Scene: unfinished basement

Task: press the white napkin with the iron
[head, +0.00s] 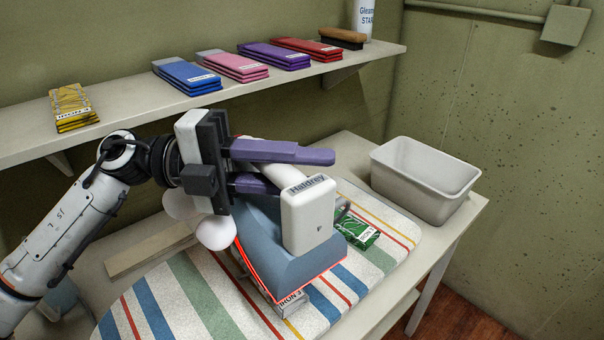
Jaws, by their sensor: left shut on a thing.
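My left gripper (305,171), with purple fingers, is shut on the white handle of the iron (275,252). The iron has a blue body, a white front block marked "Haldrey" and a glowing red line along its lower edge. It is over the striped ironing board (185,295). A small white piece with the label "IRON 3" (291,303) shows under the iron's near edge; it looks like the white napkin, mostly hidden. I cannot tell whether the iron touches it. My right gripper is not in view.
An empty white bin (425,180) stands on the table at right. The wall shelf (125,108) above holds several folded cloths (187,76), a brown brush (341,38) and a white bottle (365,17). The board's left part is clear.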

